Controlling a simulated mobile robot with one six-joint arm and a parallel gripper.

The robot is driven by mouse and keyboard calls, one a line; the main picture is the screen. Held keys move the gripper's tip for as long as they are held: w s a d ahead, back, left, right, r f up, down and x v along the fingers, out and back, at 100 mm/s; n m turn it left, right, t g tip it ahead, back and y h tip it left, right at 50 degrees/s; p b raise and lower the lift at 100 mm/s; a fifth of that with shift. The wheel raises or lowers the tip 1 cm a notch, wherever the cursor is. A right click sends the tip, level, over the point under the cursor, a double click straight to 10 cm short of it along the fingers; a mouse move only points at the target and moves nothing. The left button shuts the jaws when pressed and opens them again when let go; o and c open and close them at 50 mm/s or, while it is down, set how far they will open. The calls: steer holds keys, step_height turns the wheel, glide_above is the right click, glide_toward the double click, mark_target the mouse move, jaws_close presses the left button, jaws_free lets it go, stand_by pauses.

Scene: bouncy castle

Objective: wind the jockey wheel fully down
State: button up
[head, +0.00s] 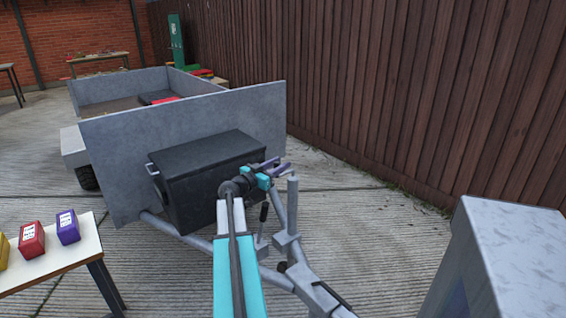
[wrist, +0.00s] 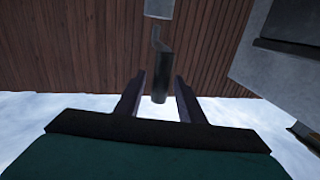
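The jockey wheel's grey post (head: 292,205) stands upright in a clamp (head: 286,242) on the trailer's drawbar. In the wrist view, which looks upside down, the post's end (wrist: 158,8) shows at the top edge. A thin crank arm (wrist: 156,36) joins it to a dark handle grip (wrist: 160,78). My gripper (head: 278,165) is beside and slightly above the post top. It also shows in the wrist view (wrist: 160,76), its two fingers apart on either side of the grip, with narrow gaps visible. The wheel at the post's foot cannot be made out clearly.
A black box (head: 205,178) sits on the drawbar before the grey trailer (head: 185,125). A black-handled lever (head: 263,222) stands left of the post. A table with coloured blocks (head: 60,265) is at lower left, a grey block (head: 510,255) at right. A wooden fence (head: 400,90) runs behind.

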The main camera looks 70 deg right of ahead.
steer(key=shift+x, duration=1.3)
steer(key=shift+c, duration=0.5)
jaws_close()
